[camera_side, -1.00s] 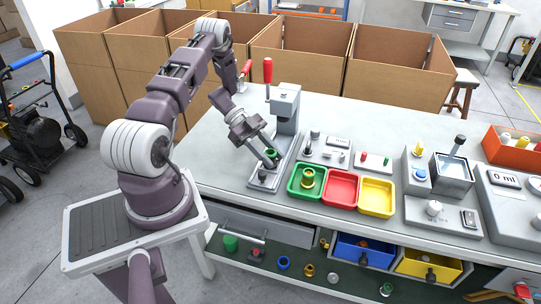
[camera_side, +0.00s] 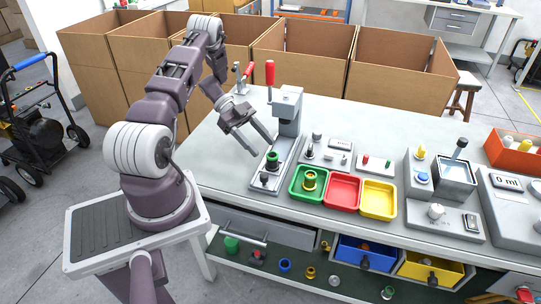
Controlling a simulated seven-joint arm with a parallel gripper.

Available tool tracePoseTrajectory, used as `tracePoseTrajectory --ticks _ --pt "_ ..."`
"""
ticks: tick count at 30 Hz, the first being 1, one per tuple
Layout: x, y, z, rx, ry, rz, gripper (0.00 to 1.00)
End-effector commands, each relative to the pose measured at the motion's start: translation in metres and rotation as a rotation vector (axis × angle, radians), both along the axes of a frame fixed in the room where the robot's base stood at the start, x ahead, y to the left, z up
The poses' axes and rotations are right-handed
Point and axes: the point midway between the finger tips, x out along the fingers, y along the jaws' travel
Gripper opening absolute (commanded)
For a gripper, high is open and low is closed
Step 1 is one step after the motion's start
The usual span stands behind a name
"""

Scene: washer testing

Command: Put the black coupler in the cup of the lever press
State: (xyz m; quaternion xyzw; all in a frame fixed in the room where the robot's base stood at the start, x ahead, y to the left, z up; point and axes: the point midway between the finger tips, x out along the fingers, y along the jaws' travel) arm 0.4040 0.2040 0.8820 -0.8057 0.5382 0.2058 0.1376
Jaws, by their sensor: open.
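The lever press (camera_side: 288,110) is grey, with a red-handled lever (camera_side: 270,73) standing upright. On its base plate (camera_side: 258,187) stands a small dark piece with a green top (camera_side: 272,159), below the press head. A small dark piece (camera_side: 264,178) sits just in front of it on the same plate. They are too small to tell which is the black coupler and which is the cup, or whether one is inside the other. My gripper (camera_side: 264,149) is open and empty, above and left of these pieces, its fingers pointing down and right.
Gauge blocks and a tester (camera_side: 433,215) stand farther right.

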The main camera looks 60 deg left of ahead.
Motion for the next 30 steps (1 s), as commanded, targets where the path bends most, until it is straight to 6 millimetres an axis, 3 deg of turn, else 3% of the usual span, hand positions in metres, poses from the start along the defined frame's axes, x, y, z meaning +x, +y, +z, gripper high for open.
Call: tracePoseTrajectory --ticks 3,8,23,26,29,30 --pt "-0.010 0.025 0.014 0.003 -0.001 0.002 0.54" --pt "-0.018 0.045 0.026 0.001 -0.001 0.002 0.54" --pt "-0.019 0.051 0.030 0.007 -0.002 0.007 0.54" --pt "0.004 0.074 0.046 0.120 -0.033 0.105 0.54" --pt "0.048 0.127 0.091 0.334 -0.116 0.331 0.54" --pt "0.071 0.144 0.119 0.409 -0.173 0.427 0.54"
